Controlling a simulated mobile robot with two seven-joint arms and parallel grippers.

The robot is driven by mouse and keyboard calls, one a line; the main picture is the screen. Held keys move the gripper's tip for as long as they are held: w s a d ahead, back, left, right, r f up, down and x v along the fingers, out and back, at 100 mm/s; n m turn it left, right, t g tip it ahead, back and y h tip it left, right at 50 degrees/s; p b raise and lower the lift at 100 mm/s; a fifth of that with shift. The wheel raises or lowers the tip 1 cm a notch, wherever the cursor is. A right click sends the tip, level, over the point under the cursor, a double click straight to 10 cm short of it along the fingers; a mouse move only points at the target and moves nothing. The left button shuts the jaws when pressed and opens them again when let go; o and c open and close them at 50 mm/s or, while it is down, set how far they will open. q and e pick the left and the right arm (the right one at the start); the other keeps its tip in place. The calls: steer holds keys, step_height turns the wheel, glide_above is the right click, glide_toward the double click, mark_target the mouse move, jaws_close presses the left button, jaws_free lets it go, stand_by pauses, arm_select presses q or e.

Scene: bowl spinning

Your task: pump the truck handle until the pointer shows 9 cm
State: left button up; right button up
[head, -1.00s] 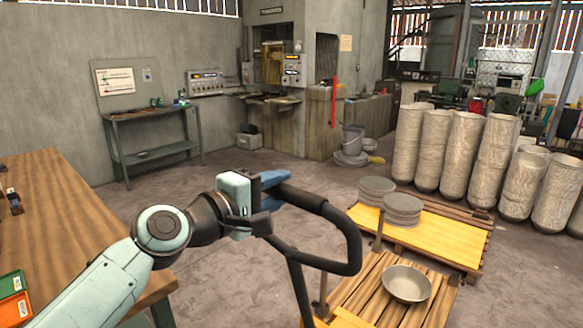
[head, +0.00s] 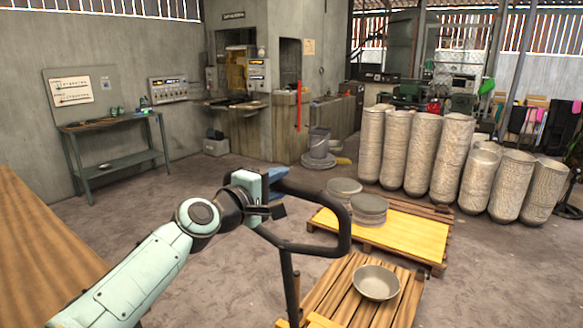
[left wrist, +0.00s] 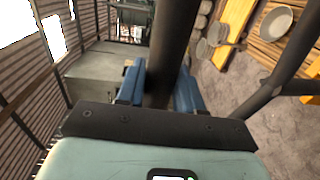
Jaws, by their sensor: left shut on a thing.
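The truck handle (head: 346,226) is a black loop on a dark shaft, in the middle of the head view. My left gripper (head: 272,187) is shut on the upper bar of the loop. In the left wrist view, the black handle bar (left wrist: 173,35) passes between the two blue finger pads of the gripper (left wrist: 160,88). The truck body is mostly out of frame below. I cannot make out a pointer with a centimetre scale in either view. My right gripper is not in view.
A metal bowl (head: 376,283) sits on a wooden pallet (head: 335,290) right of the handle shaft. Behind it, a yellow-topped pallet (head: 400,238) carries stacked grey discs (head: 369,208). A wooden table (head: 40,240) fills the left. Open floor lies between.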

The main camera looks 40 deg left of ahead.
arm_select(q)
steer(key=w+p, duration=0.1)
steer(key=w, duration=0.2)
steer(key=w+p, duration=0.1)
steer(key=w, duration=0.2)
steer(key=w+a+p, duration=0.1)
steer(key=w, duration=0.2)
steer(key=shift+w, duration=0.2)
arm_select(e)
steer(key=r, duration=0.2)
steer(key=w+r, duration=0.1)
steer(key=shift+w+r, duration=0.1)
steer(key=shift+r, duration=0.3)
arm_select(q)
steer(key=shift+s, duration=0.1)
steer(key=s+d+f+b, duration=0.1)
steer(key=s+b, duration=0.3)
steer(key=s, duration=0.9)
steer(key=shift+s+d+f+b, duration=0.15)
steer(key=shift+d+f+b, duration=0.1)
steer(key=shift+b, duration=0.15)
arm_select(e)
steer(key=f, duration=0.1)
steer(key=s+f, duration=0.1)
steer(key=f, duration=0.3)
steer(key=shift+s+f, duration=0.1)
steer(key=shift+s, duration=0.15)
